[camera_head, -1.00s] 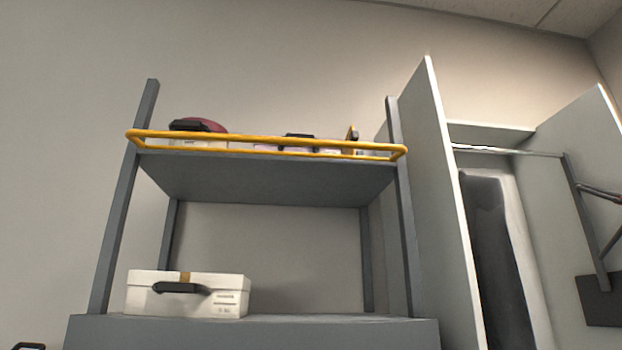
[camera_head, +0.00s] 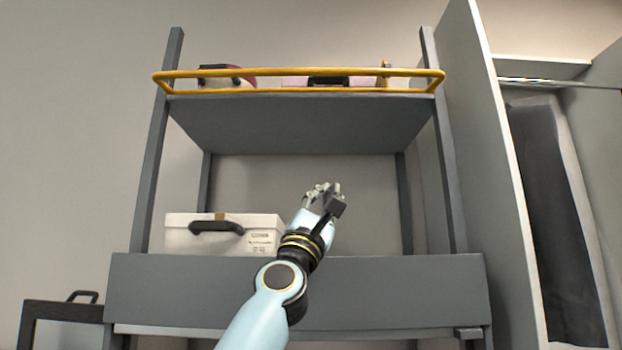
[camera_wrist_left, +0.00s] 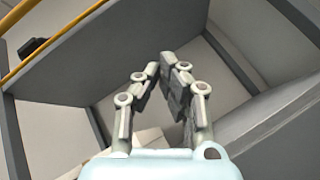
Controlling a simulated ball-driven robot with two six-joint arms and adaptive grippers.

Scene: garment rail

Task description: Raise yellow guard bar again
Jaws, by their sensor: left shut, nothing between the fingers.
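The yellow guard bar (camera_head: 300,72) runs along the front of the upper shelf (camera_head: 300,115) as a long frame with an upper and a lower rail. It stands up in front of the things on that shelf. Part of it also crosses the top left of the left wrist view (camera_wrist_left: 52,42). My left gripper (camera_head: 322,188) is below the upper shelf, in front of the rack and well below the bar, not touching it. Its fingers (camera_wrist_left: 160,65) are shut and empty. My right gripper is not in view.
A white box (camera_head: 185,236) with a dark handle sits on the lower level, left of my gripper. Several items stand on the upper shelf behind the bar. Grey posts flank the shelf, and a pale wardrobe panel (camera_head: 490,130) stands at right. Space between the shelves is open.

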